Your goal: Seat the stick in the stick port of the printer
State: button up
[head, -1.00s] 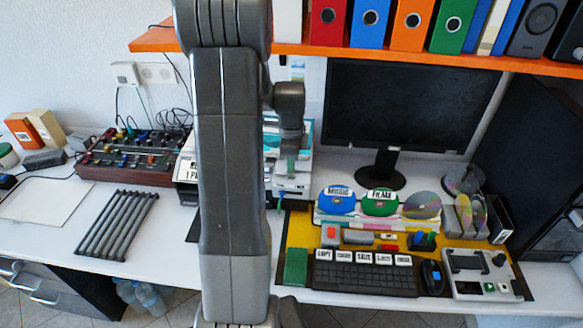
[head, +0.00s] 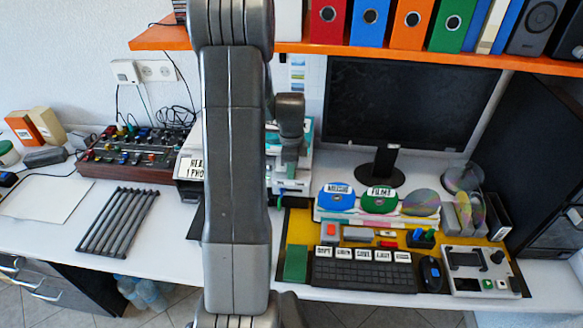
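The white and teal machine (head: 304,135) behind my arm looks like the printer; my arm hides most of it, and I cannot make out its stick port. My gripper (head: 288,183) hangs pointing down in front of this machine, partly covered by my own arm link. Its fingers are small and blend with the pale machine, so I cannot see whether they are open or shut. I cannot pick out the stick with certainty, in the gripper or elsewhere.
A labelled box (head: 190,166) stands left of my arm. A black rack of bars (head: 118,222) lies on the desk's left. An orange shelf (head: 400,56) runs above.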

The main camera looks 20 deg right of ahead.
jog(key=shift+r, duration=0.1)
notch_tip(320, 180, up, 8)
jog(key=shift+f, duration=0.15)
dwell(0.5)
notch_tip(320, 180, down, 8)
jog(key=shift+r, duration=0.2)
jog(key=shift+w+r, duration=0.15)
jog(key=shift+r, duration=0.2)
jog(key=r, duration=0.3)
jog(key=shift+s+a+b, duration=0.1)
jog(key=shift+s+b, duration=0.2)
jog(key=shift+s+a, duration=0.25)
jog(key=shift+s, duration=0.25)
